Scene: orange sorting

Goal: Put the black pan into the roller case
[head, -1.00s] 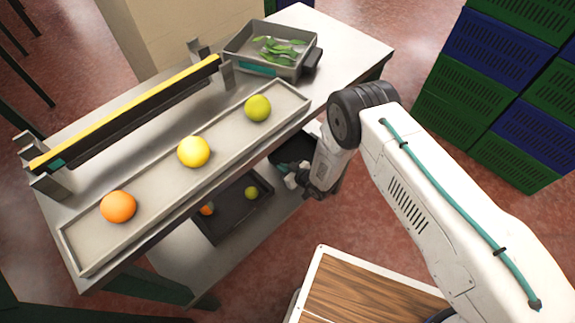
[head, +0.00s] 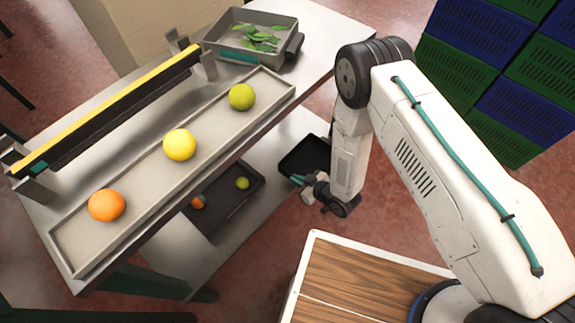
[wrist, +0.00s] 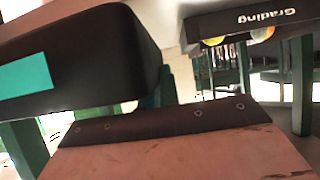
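The black pan (head: 305,157) hangs level or nearly so beside the right end of the lower shelf. My gripper (head: 312,188) is at its near side and appears closed on its rim; the fingertips are small and partly hidden. In the wrist view the pan (wrist: 80,55) fills the upper left, very close, with a teal label on its side. I cannot identify a roller case with certainty in these frames.
A steel table (head: 110,135) holds a long tray (head: 150,177) with three fruits, a yellow-black bar (head: 110,105) and a grey tray (head: 235,50) of leaves. A dark fruit tray (head: 222,205) sits on the lower shelf (head: 262,190). Crates (head: 480,70) stand right.

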